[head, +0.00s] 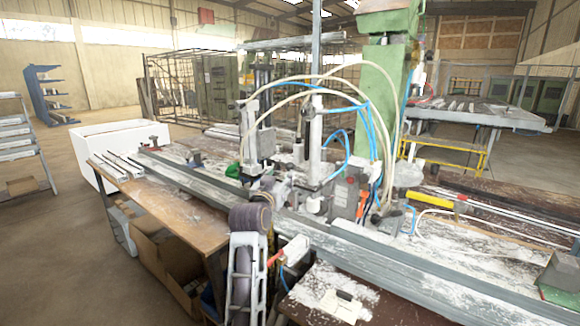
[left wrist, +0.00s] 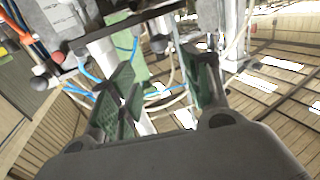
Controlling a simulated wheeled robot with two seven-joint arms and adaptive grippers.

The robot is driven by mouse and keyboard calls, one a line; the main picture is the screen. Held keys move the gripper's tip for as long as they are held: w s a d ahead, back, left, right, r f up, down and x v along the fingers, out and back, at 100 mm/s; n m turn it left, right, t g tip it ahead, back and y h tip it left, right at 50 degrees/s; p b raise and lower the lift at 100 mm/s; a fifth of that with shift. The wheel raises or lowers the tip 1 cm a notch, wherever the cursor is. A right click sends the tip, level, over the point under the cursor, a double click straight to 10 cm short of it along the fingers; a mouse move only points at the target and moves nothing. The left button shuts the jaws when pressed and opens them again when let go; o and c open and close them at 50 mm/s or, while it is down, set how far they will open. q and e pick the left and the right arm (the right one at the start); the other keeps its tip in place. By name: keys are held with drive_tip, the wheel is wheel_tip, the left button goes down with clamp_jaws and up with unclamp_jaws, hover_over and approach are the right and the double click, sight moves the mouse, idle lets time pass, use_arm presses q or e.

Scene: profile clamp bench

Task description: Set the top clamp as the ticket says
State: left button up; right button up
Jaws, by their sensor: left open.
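The clamp unit (head: 315,150) stands mid-bench, with upright grey cylinders, hoses and a lower block. I cannot tell which part is the top clamp. In the left wrist view a grey clamp body (left wrist: 62,18) with dark ball knobs shows at upper left, beyond the fingers. My left gripper (head: 284,187) is close in front of the clamp unit and small in the head view. In the left wrist view its green-padded fingers (left wrist: 162,88) are apart, with nothing visibly held between them. A white card (head: 340,308), perhaps the ticket, lies at the front; no writing is legible.
Long grey rails (head: 400,270) run along the bench. A green column (head: 378,100) rises behind the clamp unit, and white and blue hoses (head: 362,112) loop around it. A white bin (head: 90,145) stands at the left. Brown boxes (head: 160,255) sit under the wooden table.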

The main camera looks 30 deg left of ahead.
sight(289, 166)
use_arm(q)
drive_tip(key=shift+x, duration=4.45)
drive_tip(key=shift+p+x, duration=0.35)
drive_tip(key=shift+x, duration=1.1)
drive_tip(key=shift+w+a, duration=0.15)
drive_tip(key=shift+w, duration=0.35)
drive_tip(key=shift+w+a, duration=0.1)
drive_tip(key=shift+w, duration=0.2)
use_arm(e)
drive_tip(key=shift+w+d+r, duration=0.15)
drive_tip(key=shift+d+r, duration=0.05)
drive_tip(key=shift+d, duration=0.4)
